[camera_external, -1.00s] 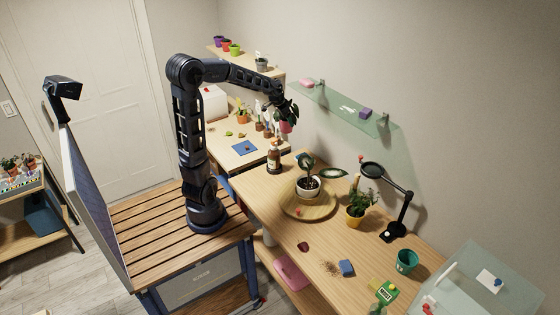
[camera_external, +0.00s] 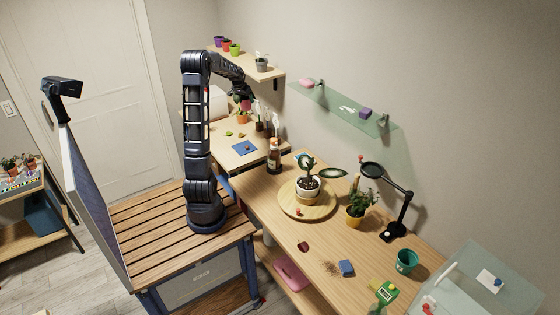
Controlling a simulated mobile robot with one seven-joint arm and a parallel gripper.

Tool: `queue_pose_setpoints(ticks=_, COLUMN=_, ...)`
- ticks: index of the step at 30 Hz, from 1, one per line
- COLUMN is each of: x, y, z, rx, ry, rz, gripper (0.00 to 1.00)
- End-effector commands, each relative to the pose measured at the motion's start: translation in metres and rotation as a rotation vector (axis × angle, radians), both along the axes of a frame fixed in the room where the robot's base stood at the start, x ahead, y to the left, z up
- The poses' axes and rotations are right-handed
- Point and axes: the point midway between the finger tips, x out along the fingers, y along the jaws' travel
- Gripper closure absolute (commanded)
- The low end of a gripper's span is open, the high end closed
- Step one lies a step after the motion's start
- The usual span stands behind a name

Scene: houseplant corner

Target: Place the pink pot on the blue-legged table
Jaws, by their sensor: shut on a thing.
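My gripper (camera_external: 244,94) is shut on the pink pot (camera_external: 245,104) and holds it up over the back part of the far wooden table. The pot is small and partly hidden by my gripper and dark green leaves. The far table (camera_external: 226,153) has a light wood top; a bit of blue shows below its near edge, and most of its legs are hidden. I cannot tell the exact gap between the pot and the tabletop.
The far table carries a blue mat (camera_external: 244,148), small green items, an orange pot (camera_external: 241,119) and brown bottles at its right. A brown bottle (camera_external: 274,157) stands on the near bench (camera_external: 262,206). A wall shelf (camera_external: 262,69) with pots hangs above. The far table's front left looks clear.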

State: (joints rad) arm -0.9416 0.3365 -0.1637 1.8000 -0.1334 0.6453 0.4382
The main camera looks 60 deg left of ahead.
Motion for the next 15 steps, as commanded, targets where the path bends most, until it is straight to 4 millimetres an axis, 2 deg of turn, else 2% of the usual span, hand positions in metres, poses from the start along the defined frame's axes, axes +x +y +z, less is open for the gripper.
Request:
queue_pose_setpoints(ticks=1, x=-0.003, y=0.023, z=-0.005, rx=-0.001, ry=0.001, rz=0.047, gripper=0.53)
queue_pose_setpoints(ticks=3, x=-0.008, y=0.053, z=-0.011, rx=-0.001, ry=0.001, rz=0.119, gripper=0.53)
queue_pose_setpoints(ticks=8, x=-0.023, y=0.120, z=-0.025, rx=-0.001, ry=0.001, rz=0.284, gripper=0.53)
queue_pose_setpoints(ticks=15, x=-0.057, y=0.215, z=-0.047, rx=0.000, ry=0.003, rz=0.518, gripper=0.53)
